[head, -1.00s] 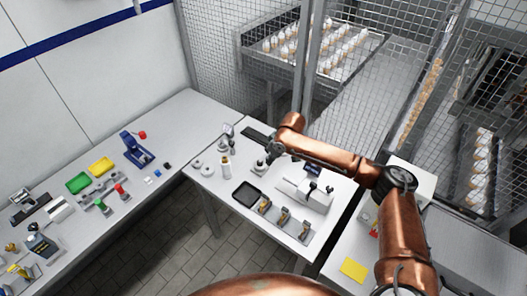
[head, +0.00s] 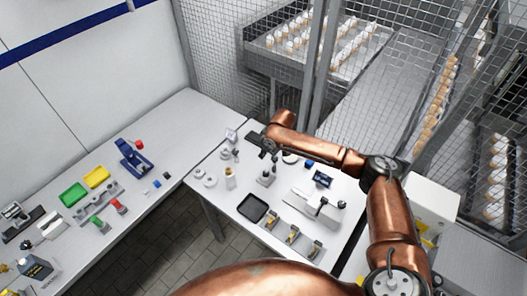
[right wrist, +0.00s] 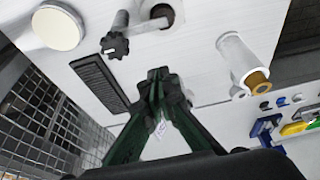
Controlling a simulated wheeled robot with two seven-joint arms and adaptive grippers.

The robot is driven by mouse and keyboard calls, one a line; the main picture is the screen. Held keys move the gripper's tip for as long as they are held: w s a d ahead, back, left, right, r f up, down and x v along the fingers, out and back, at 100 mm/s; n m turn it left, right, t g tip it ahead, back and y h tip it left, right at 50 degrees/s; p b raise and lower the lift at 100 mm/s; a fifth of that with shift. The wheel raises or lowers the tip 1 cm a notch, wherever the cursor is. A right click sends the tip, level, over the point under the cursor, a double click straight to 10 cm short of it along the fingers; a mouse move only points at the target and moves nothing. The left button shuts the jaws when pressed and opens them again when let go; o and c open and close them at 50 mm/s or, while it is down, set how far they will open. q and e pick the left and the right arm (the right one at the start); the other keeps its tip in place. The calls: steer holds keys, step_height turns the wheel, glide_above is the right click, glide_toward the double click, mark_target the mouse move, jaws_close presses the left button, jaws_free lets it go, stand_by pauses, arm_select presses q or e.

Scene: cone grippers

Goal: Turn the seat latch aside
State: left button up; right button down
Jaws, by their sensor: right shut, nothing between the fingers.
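My right gripper (head: 270,152) is over the back of the middle table, with its fingers shut and empty. In the right wrist view, its fingertips (right wrist: 157,76) are just below a grey rod with a black ribbed knob (right wrist: 115,44). A second dark knob (right wrist: 162,13) stands on a post by a round grey base. I cannot tell for sure which part is the seat latch. A grey tube with a brass end (right wrist: 243,62) is to the right of the fingers, apart from them. My left gripper is not in view.
A black ribbed pad (right wrist: 98,82) and a pale disc (right wrist: 58,28) lie left of the fingers. A black tray (head: 252,207) and a white device (head: 313,208) stand nearer on the table. Mesh fencing (head: 215,60) rises behind it.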

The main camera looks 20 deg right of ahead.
steer(key=x, duration=0.5)
steer(key=shift+w+f, duration=0.15)
steer(key=shift+w, duration=0.15)
steer(key=shift+s+d+p, duration=0.6)
steer(key=shift+s+d, duration=0.2)
steer(key=shift+s, duration=0.25)
steer(key=shift+s+d, duration=0.25)
steer(key=shift+s+d+f, duration=0.1)
steer(key=shift+s, duration=0.2)
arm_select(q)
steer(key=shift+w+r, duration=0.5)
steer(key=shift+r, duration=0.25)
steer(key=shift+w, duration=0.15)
